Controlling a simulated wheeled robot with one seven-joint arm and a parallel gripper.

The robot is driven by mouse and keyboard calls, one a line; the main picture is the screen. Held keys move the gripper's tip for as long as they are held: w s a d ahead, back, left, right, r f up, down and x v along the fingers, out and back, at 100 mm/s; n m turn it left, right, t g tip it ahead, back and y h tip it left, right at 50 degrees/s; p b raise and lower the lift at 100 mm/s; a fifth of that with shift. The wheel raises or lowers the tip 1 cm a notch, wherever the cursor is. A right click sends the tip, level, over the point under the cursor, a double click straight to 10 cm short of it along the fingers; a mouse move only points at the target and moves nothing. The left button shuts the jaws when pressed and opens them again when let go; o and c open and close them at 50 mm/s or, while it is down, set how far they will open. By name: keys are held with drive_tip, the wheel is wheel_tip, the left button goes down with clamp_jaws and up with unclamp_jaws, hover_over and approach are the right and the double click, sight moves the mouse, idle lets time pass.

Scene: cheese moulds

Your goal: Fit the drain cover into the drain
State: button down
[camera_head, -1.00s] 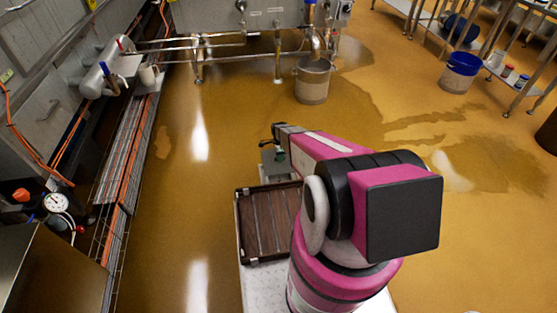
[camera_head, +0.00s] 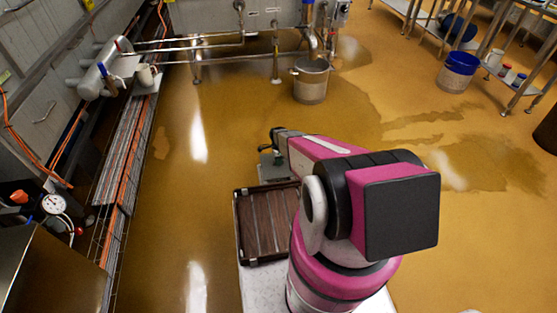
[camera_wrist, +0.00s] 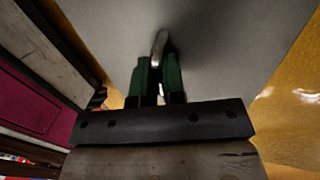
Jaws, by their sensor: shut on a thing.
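My gripper (camera_head: 269,151) is at the end of my arm, low in front of my base in the head view. In the wrist view its green fingers (camera_wrist: 158,82) are shut on a thin metal handle (camera_wrist: 160,45). The handle stands on a flat grey plate, which I take for the drain cover (camera_wrist: 215,50). In the head view the cover shows as a small grey piece (camera_head: 270,170) below the gripper, partly hidden by the arm and a brown tray. I cannot make out the drain opening in either view.
The brown slatted tray (camera_head: 240,225) is beside my arm. A steel pail (camera_head: 311,85) stands under pipes at the back. Cable racks (camera_head: 122,150) line the left wall. The wet ochre floor (camera_head: 195,220) between is open.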

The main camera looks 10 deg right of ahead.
drive_tip(key=shift+f, duration=1.2)
drive_tip(key=shift+f, duration=4.55)
idle(1.2)
drive_tip(key=c, duration=1.1)
unclamp_jaws()
drive_tip(key=v, duration=1.1)
drive_tip(key=shift+s, duration=0.1)
